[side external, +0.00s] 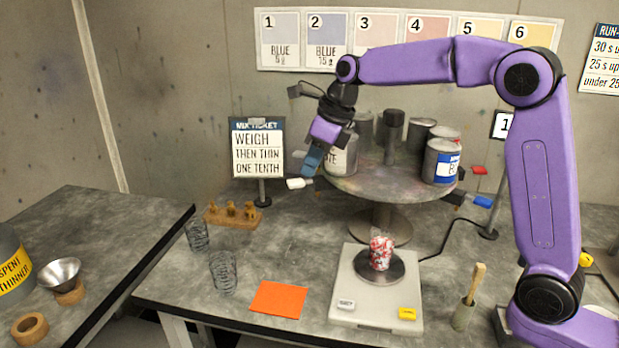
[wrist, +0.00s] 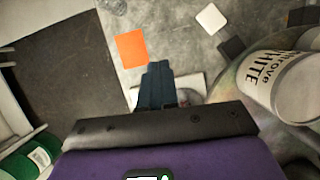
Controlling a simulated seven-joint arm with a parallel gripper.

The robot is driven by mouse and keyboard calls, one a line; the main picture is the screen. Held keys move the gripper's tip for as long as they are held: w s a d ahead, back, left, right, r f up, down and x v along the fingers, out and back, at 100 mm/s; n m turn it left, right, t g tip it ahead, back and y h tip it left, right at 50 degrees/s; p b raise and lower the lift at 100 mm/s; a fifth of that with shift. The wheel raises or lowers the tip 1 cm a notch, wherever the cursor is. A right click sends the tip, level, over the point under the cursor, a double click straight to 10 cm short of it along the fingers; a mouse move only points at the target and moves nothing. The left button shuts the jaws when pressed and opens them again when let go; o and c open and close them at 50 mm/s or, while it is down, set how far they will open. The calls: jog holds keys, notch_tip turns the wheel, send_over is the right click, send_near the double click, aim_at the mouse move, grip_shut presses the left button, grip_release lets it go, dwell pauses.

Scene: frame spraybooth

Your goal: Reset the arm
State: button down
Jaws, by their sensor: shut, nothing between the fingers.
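My purple arm reaches in from the right in the side external view. My gripper (side external: 309,166) is shut and empty, pointing down and to the left in the air beside the round turntable (side external: 374,182). Its blue fingers show pressed together in the wrist view (wrist: 158,68). A can with a white label (side external: 341,158) stands on the turntable just right of the fingers; its lettering shows in the wrist view (wrist: 285,80). A white tab (side external: 298,183) sticks out near the fingertips. I cannot tell the gap between them.
A scale (side external: 377,312) bears a red-spotted cup (side external: 381,252). A brush pot (side external: 464,314) stands right. Bench space left of the scale is partly clear.

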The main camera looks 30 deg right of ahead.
jog(key=s+f+n+g, duration=0.2)
jog(key=s+f+n, duration=0.1)
jog(key=s+n, duration=1.55)
jog(key=s+d+f+n, duration=0.2)
jog(key=s+d+n, duration=0.1)
jog(key=s+n, duration=0.3)
jog(key=s+d+f+n+h, duration=0.1)
jog(key=s+d+f+n, duration=0.2)
jog(key=s+n, duration=0.4)
jog(key=s+d+f+n+g+h, duration=0.1)
jog(key=s+d+f+n, duration=0.1)
jog(key=s+d+n, duration=0.3)
jog(key=s+n, duration=0.2)
jog(key=n, duration=0.2)
jog(key=shift+s+d+f, duration=0.15)
jog(key=shift+s, duration=0.05)
